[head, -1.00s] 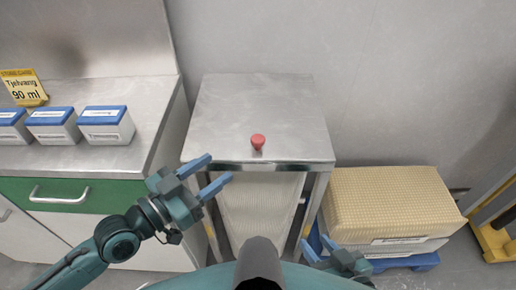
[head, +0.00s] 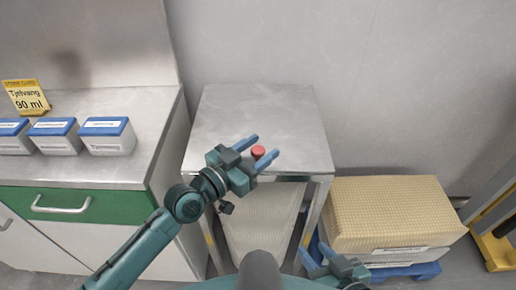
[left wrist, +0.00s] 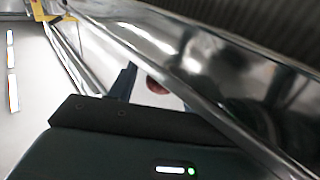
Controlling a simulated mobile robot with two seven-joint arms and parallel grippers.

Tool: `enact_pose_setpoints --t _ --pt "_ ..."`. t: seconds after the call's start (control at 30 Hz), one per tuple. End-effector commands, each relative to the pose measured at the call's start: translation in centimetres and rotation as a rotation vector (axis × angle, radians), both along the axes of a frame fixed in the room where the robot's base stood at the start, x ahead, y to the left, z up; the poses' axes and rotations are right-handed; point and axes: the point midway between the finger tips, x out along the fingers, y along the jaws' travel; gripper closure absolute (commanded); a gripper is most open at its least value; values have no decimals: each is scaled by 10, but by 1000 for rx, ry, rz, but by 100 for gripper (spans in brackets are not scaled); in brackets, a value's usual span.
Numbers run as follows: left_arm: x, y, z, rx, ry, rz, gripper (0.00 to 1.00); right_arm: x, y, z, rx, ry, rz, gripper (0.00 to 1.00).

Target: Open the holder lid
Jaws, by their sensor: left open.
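A red knob (head: 258,152) stands near the front edge of a flat steel top (head: 262,112), which appears to be the holder lid. The top lies level on its frame. My left gripper (head: 265,146) is open, with its two blue fingers on either side of the knob. Whether they touch it I cannot tell. In the left wrist view the red knob (left wrist: 157,86) shows beside a dark finger, partly hidden by a shiny metal edge. My right gripper (head: 313,248) is open and empty, low in front of the stand's right leg.
A counter (head: 100,169) with several blue-lidded containers (head: 107,136) and a yellow sign (head: 26,97) stands at left. A beige ridged stack (head: 390,210) sits on a blue pallet at right. The back of the steel top is clear.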

Motion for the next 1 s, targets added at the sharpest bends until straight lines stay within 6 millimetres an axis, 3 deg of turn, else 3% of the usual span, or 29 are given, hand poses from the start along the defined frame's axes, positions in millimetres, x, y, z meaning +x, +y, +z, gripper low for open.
enact_pose_setpoints --t 0.23,0.8,1.0 --pt "0 0 0 0 0 0 52 -1 0 -1 1 3 1 64" --pt "0 0 0 0 0 0 99 -3 1 -2 1 7 1 64" --pt "0 0 0 0 1 0 100 -3 1 -2 1 7 1 64"
